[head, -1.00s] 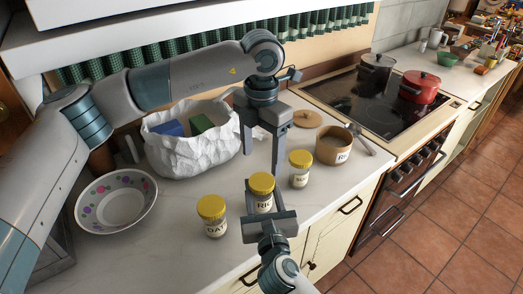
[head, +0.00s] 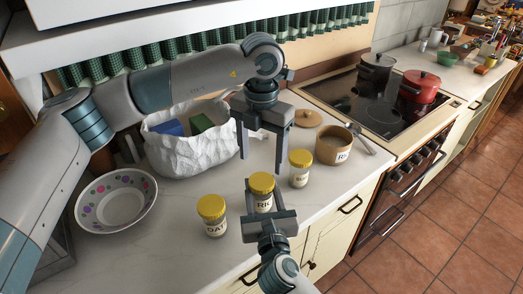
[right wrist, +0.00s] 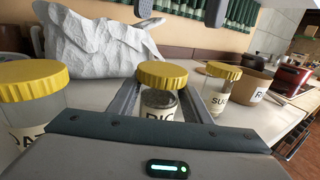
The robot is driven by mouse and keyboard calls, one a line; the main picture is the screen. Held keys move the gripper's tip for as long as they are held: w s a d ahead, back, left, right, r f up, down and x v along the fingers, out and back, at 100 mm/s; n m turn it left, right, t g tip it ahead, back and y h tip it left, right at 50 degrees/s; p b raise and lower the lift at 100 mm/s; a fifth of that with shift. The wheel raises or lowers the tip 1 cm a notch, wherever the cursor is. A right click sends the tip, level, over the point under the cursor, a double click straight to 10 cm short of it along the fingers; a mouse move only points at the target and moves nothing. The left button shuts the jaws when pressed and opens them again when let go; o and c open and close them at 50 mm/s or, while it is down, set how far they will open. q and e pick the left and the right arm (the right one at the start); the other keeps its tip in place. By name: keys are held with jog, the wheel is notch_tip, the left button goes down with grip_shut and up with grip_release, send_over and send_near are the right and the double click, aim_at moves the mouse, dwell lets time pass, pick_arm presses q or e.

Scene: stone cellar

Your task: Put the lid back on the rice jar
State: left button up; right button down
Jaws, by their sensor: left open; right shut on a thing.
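The rice jar, a glass jar with a label reading "RIC", stands at the counter's front edge in the head view (head: 263,206) and the right wrist view (right wrist: 160,100). Its yellow lid (head: 261,184) sits level on its mouth, also in the right wrist view (right wrist: 162,74). Whether it is screwed tight I cannot tell. My right gripper (head: 266,207) is shut on the jar from the front, fingers on either side below the lid. My left gripper (head: 261,164) is open and empty, pointing down above and behind the lid, apart from it.
Yellow-lidded jars stand left, labelled "OAT" (head: 212,216), and right (head: 300,168). A brown canister (head: 333,149) stands open with a round wooden lid (head: 307,118) behind it. A white bag (head: 190,150) and a bowl (head: 116,199) are left, the stove (head: 375,105) right.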

aim_at(261, 181)
pick_arm(q)
jog(key=shift+f, duration=3.4)
jog(key=c, duration=1.1)
jog(key=shift+o, duration=0.2)
jog(key=m, duration=0.8)
jog(key=o, duration=1.2)
jog(key=shift+r, duration=3.75)
